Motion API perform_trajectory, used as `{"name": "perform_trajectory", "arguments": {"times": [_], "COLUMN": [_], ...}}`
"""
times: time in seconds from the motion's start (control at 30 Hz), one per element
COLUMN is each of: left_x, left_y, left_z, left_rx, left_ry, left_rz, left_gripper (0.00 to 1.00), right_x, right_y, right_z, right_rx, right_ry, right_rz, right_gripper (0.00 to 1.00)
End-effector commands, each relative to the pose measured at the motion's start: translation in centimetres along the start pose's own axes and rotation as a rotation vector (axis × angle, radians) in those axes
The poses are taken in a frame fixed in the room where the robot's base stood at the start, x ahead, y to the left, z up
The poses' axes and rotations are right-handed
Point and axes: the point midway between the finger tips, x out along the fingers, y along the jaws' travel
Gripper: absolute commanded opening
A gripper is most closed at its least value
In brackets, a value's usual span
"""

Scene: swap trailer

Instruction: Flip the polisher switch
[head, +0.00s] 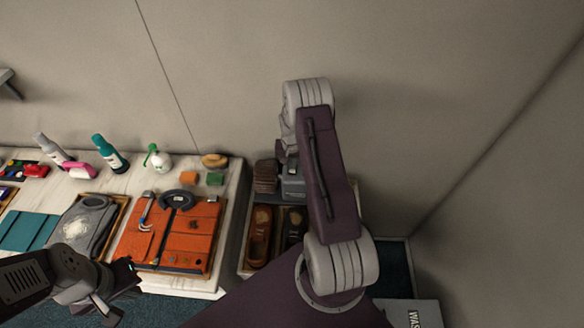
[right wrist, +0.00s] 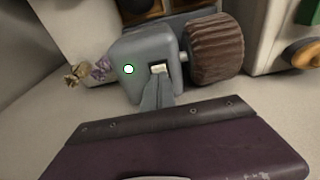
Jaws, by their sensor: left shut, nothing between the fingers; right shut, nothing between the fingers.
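The polisher (right wrist: 145,45) is a grey rounded machine with a brown ribbed roller (right wrist: 216,48) on its right side in the right wrist view. A pale switch (right wrist: 158,69) sits in a dark recess on its face. Left of it is a white round lamp (right wrist: 128,69) with a green rim. My right gripper (right wrist: 157,92) is shut and empty, its tip right at the switch; I cannot tell if they touch. In the head view the polisher (head: 293,187) is partly hidden by my right arm. My left gripper (head: 106,303) is shut and empty at lower left.
A marble-topped table (head: 236,180) on the left holds an orange leather piece (head: 165,245), several bottles and small blocks. Shoes (head: 259,232) stand in a shelf below the polisher. A wall rises behind. A box (head: 412,314) stands at lower right.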

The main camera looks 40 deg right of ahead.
Motion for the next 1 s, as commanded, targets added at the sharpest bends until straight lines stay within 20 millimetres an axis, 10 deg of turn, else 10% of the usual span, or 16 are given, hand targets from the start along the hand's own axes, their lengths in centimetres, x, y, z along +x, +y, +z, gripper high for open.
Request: {"name": "perform_trajectory", "arguments": {"times": [1.0], "left_x": [1.3], "left_y": [0.0], "left_z": [0.1], "left_rx": [0.000], "left_ry": [0.000], "left_rz": [0.000], "left_gripper": [0.00], "right_x": [1.6], "right_y": [0.0], "right_z": [0.2], "right_rx": [0.000], "right_ry": [0.000], "right_rz": [0.000], "right_gripper": [0.00]}}
